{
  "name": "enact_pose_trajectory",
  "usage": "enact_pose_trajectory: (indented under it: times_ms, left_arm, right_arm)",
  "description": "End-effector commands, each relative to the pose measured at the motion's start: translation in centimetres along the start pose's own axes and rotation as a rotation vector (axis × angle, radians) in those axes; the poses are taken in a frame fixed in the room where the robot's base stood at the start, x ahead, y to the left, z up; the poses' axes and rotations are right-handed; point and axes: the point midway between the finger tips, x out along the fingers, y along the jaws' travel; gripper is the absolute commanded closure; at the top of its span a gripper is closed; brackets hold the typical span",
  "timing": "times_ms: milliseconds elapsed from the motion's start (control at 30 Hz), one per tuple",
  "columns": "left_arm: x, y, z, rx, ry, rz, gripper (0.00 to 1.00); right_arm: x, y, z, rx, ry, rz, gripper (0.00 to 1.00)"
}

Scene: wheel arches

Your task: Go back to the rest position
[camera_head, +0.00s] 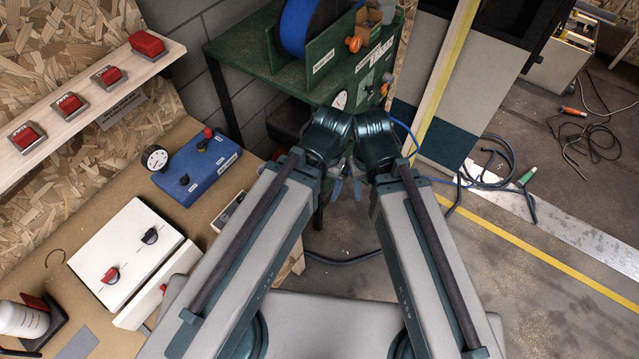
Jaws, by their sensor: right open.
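My two arms reach forward from the bottom of the head view and come together near the middle, folded close to each other. My right gripper (348,188) shows small and partly hidden between the arm ends, with two bluish fingers apart and nothing seen between them. My left gripper is hidden behind the arm links. No task object is held in view.
A workbench (215,190) at left bears a blue box (195,165) and a white panel (125,255) with knobs. A shelf (85,105) holds red switches. A green stand (262,75) carries a blue reel (297,25). Cables (500,165) lie on the floor at right.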

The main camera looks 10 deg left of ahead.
Motion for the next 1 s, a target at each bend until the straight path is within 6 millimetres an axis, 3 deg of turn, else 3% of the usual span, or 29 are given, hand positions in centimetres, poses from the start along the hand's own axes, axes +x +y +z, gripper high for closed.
enact_pose_trajectory:
  times_ms: [267,633,1000]
  left_arm:
    - [0.6,0.0,-0.1,-0.004,0.002,-0.002,0.09]
    - [6.8,0.5,-0.5,-0.001,0.003,-0.004,0.09]
    - [6.5,0.5,-0.5,-0.001,0.003,-0.004,0.09]
  right_arm:
    - [0.6,-0.1,0.0,0.0,0.0,0.0,0.5]
    - [6.8,-0.6,-0.4,-0.004,0.0,0.001,0.5]
    - [6.5,-0.6,-0.4,-0.005,0.0,0.001,0.5]
